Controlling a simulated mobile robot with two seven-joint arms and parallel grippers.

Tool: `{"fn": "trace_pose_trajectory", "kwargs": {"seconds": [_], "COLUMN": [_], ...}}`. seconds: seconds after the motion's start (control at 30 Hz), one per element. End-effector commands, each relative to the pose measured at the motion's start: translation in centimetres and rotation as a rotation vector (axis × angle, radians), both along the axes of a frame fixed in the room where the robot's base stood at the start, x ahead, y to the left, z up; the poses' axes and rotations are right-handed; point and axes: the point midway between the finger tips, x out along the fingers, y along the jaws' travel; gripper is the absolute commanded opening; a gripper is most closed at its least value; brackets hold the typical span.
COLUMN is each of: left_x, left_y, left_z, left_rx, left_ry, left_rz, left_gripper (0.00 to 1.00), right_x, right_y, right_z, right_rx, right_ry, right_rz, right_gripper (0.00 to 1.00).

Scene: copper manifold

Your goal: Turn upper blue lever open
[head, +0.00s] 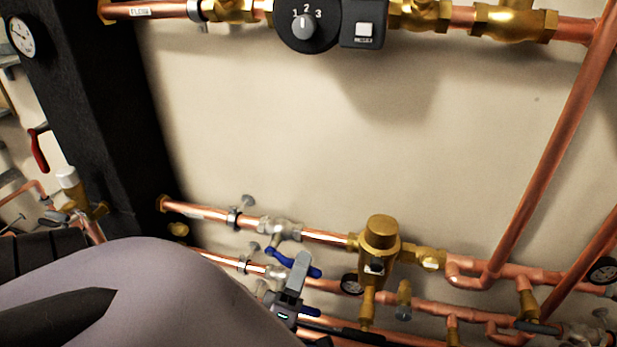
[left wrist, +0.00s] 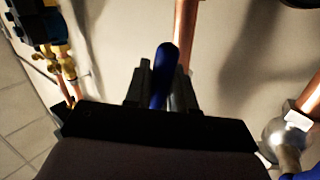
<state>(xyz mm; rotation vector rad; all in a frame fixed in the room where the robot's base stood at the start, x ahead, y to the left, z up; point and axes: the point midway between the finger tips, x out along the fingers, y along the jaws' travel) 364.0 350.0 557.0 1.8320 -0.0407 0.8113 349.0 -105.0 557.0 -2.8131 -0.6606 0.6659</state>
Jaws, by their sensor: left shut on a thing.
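The upper blue lever (head: 283,259) is on the silver ball valve (head: 285,229) of the upper of the low copper pipes. It slopes down to the right in the head view. A second blue lever (head: 310,313) shows lower down. My left gripper (head: 297,297) is shut on a blue lever, which appears to be this lower one. In the left wrist view the held lever (left wrist: 166,70) stands between the two fingers, its rounded end past them. One finger crosses in front of the upper lever in the head view. My arm hides the lower valve partly.
A brass fitting (head: 380,240) and a small dark gauge (head: 352,284) stand just right of the levers. More copper pipes run at lower right. A black pump (head: 308,22) is at the top. The wall between is clear.

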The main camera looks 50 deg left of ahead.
Motion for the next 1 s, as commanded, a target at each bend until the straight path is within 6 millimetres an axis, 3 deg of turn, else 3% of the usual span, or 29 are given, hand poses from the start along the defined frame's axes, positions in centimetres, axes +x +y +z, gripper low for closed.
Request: {"fn": "trace_pose_trajectory", "kwargs": {"seconds": [0.73, 0.77, 0.8, 1.0], "left_x": [-0.02, -0.02, -0.02, -0.01], "left_y": [0.15, 0.15, 0.16, 0.21], "left_z": [0.57, 0.56, 0.56, 0.57], "left_rx": [-0.074, -0.074, -0.074, -0.073], "left_ry": [-0.045, -0.045, -0.045, -0.045], "left_rz": [-0.004, -0.004, -0.004, -0.003], "left_gripper": [0.0, 0.34, 0.43, 0.43], "right_x": [-0.02, -0.02, -0.02, -0.02], "right_y": [0.18, 0.19, 0.2, 0.21], "right_z": [0.5, 0.51, 0.51, 0.49], "right_rx": [0.007, 0.008, 0.009, 0.009], "right_ry": [-0.008, -0.008, -0.008, -0.007], "right_rz": [-0.001, -0.001, -0.002, -0.002], "right_gripper": [0.4, 0.4, 0.4, 0.4]}}
